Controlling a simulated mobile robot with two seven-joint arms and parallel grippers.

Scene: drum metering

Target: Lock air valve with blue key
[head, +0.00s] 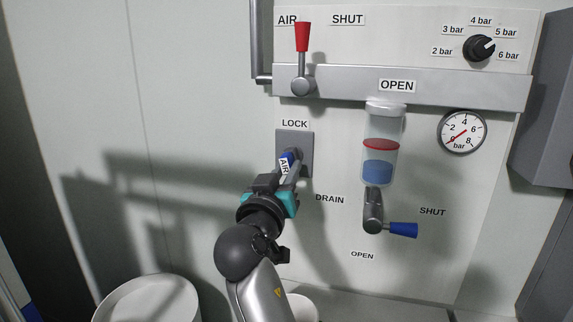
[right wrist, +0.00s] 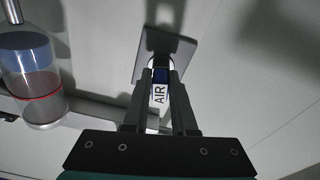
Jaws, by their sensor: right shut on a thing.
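The blue key (head: 286,156) with a white AIR tag (head: 284,167) is at the grey lock plate (head: 307,152) under the LOCK label. My right gripper (head: 290,166) is shut on the key. In the right wrist view the key's blue head (right wrist: 161,75) is between the two fingers, in front of the lock plate (right wrist: 170,52). How deep the key sits in the lock is hidden. The red air valve lever (head: 302,38) points up by the AIR label, with SHUT written to its right. My left gripper is not in view.
The pressure gauge (head: 462,131) and black regulator knob (head: 479,48) are on the right. A filter bowl (head: 380,150) with blue liquid hangs above the blue drain lever (head: 402,230), which points right towards SHUT. A white round container (head: 150,300) stands at the lower left.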

